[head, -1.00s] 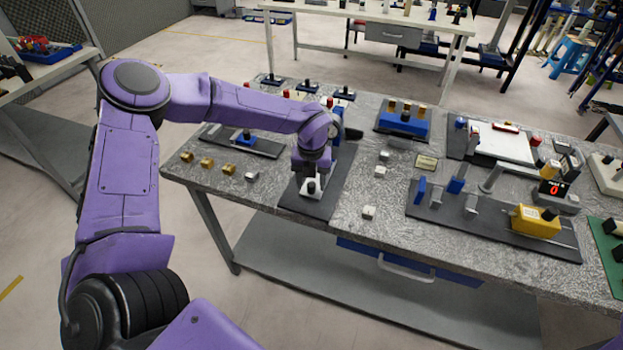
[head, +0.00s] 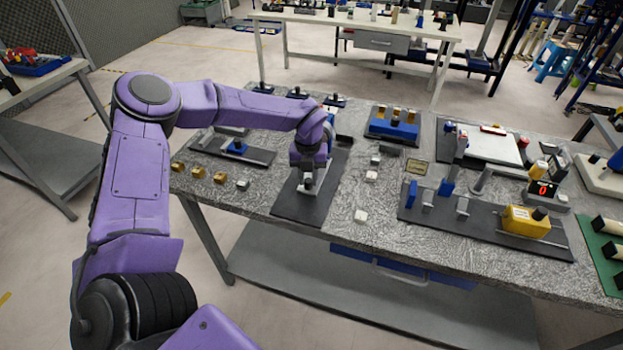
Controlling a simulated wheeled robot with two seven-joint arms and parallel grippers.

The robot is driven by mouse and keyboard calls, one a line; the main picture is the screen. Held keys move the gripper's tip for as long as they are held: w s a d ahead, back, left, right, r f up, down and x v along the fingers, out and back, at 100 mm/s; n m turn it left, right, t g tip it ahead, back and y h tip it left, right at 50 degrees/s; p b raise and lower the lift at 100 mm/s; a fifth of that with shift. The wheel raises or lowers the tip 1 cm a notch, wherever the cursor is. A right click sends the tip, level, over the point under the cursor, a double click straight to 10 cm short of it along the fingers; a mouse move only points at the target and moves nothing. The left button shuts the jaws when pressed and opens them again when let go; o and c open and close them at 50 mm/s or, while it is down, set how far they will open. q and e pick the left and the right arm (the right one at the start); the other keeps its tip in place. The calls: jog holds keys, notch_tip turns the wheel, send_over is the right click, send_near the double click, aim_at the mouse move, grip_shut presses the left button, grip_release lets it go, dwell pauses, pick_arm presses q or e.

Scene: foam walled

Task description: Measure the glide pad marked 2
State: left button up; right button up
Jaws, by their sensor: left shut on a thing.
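My left gripper (head: 307,182) points down over the dark plate (head: 298,206) near the table's front left. It is shut on a small pale piece at the plate, mostly hidden by the fingers; I cannot read any mark on it. Small pale blocks lie right of the plate: one near the front edge (head: 360,215), one further back (head: 371,176) and one behind that (head: 375,160). Another pale block (head: 242,184) lies left of the plate. No number is readable on them, so I cannot tell which is pad 2. My right gripper is out of view.
Brass cubes (head: 198,171) line the left front edge. A blue holder (head: 394,126) stands behind. On the right are a dark rail with a yellow block (head: 526,221) and a red display (head: 543,189) reading 0. The speckled tabletop (head: 400,240) is bare at the front middle.

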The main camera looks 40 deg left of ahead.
pick_arm(q)
jog(key=o, duration=0.8)
jog(key=shift+w+r, duration=0.1)
jog(key=shift+w, duration=0.05)
jog(key=shift+o, duration=0.4)
notch_tip(320, 180, up, 10)
jog(key=b, duration=0.2)
jog(key=shift+r, duration=0.2)
jog(key=shift+f, duration=0.1)
